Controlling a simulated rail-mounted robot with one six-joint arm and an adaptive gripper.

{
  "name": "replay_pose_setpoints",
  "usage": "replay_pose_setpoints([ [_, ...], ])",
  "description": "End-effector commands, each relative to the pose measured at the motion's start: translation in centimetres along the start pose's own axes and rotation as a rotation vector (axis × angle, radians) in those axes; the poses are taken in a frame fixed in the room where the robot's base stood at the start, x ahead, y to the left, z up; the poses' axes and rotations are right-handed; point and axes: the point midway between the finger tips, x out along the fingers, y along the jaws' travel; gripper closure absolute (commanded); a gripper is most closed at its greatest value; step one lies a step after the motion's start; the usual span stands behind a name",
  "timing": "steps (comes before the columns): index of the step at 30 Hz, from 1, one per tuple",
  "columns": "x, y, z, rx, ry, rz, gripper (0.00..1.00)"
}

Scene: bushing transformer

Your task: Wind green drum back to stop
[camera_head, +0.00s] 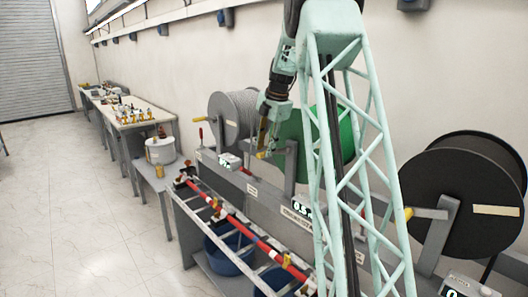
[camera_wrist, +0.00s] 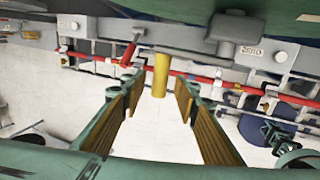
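The green drum (camera_head: 291,128) stands on the bench behind my lattice mast, which hides part of it. Its green edge also shows at the top right of the wrist view (camera_wrist: 285,10). A yellow crank handle (camera_head: 262,155) sits at the drum's left side. My gripper (camera_head: 267,138) is close above this handle. In the wrist view the yellow handle (camera_wrist: 161,75) stands between the tips of my gripper (camera_wrist: 158,97), with a gap visible on both sides. The fingers are open. A counter display (camera_head: 301,207) below the drum seems to read 0.5.
A grey cable drum (camera_head: 232,108) stands left of the green one, and a black drum (camera_head: 462,195) stands right. A red lever (camera_wrist: 129,55) is just left of the yellow handle. Red bars (camera_head: 232,220) run along the bench front.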

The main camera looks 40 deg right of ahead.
Motion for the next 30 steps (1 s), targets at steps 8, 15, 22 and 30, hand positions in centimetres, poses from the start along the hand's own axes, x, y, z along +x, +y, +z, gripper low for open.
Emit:
replay_pose_setpoints([
  [8,-3.9,0.1,0.1,0.0,-0.002,0.003,0.72],
  [15,-7.3,0.0,0.0,0.0,-0.002,0.002,0.72],
  [22,-9.5,0.0,0.1,0.0,-0.001,0.001,0.72],
  [30,-10.1,0.0,0.0,0.0,0.0,0.0,0.72],
])
